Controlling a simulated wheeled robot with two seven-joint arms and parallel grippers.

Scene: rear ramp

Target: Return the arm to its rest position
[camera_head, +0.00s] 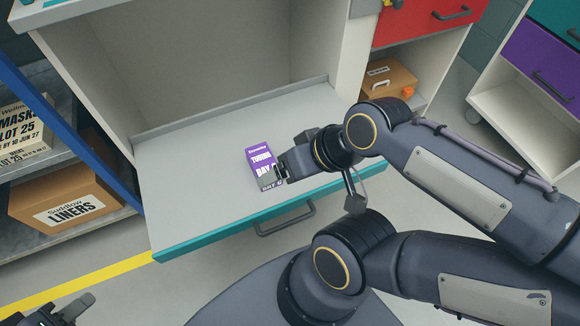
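My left gripper (74,307) shows at the bottom left corner, over the floor and apart from any object. It is cut off by the picture's edge, and I cannot tell whether its fingers are open or shut. My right arm comes in from the right. Its gripper (281,171) is at the right side of a purple and grey box (262,160) with "TUBING BAY" lettering. The box is on the pale pulled-out shelf (200,190). The wrist hides much of the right fingers, so I cannot tell whether they grip the box.
The shelf has a teal front edge (185,246) and a dark handle (285,219). At left, a rack with a blue post (60,120) holds a "LINERS" carton (62,208) and a "MASKS" carton (22,130). Another carton (388,80) sits under a red drawer (420,18).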

